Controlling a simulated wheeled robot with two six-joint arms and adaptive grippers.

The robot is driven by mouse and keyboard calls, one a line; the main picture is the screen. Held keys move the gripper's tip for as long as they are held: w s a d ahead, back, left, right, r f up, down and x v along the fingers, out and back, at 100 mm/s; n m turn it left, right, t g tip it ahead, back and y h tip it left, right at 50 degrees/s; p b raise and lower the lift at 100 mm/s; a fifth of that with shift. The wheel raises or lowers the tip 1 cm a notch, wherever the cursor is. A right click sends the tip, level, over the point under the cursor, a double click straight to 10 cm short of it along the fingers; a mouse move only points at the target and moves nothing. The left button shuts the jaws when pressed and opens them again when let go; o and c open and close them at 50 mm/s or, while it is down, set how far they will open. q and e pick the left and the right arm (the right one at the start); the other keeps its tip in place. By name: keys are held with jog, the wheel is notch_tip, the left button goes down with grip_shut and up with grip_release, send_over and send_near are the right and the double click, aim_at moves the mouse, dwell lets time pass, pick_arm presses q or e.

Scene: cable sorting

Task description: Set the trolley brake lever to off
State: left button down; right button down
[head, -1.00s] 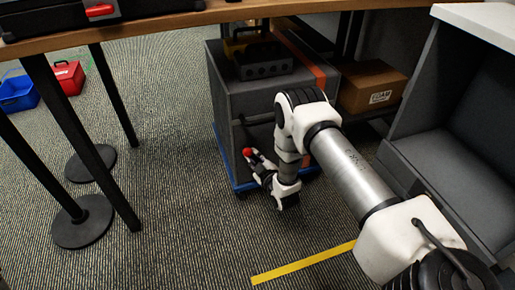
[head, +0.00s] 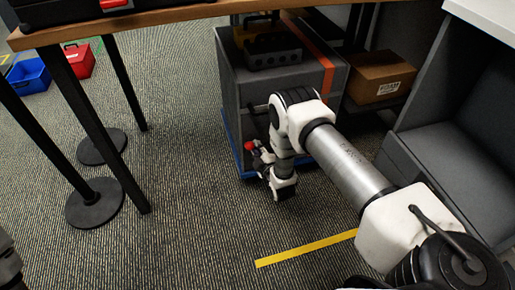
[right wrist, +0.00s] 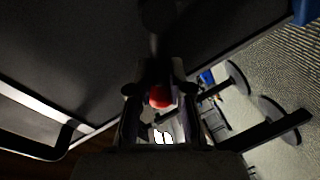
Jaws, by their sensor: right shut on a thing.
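The grey trolley (head: 237,105) stands under the wooden table on a blue base. Its brake lever has a red knob (head: 250,146), low at the trolley's left side. The right wrist view also shows the red knob (right wrist: 160,96), between the fingers and against the dark trolley side. My right gripper (head: 258,156) is shut on the brake lever at the knob. The fingers hide most of the lever's shaft, and no off mark is legible. My left gripper is not clearly seen; only a dark part shows at the lower left edge of the head view.
A black toolbox (head: 275,52) sits on the trolley. A cardboard box (head: 380,78) is at its right, beside a grey shelf unit (head: 440,160). Black table legs (head: 90,140) stand left, with blue (head: 30,75) and red (head: 78,60) bins beyond.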

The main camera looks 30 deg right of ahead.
jog(key=shift+w+a+r, duration=0.15)
jog(key=shift+a, duration=0.2)
jog(key=c, duration=1.2)
grip_release()
jog(key=shift+o, duration=1)
jog(key=shift+a, duration=0.15)
jog(key=v, duration=1.2)
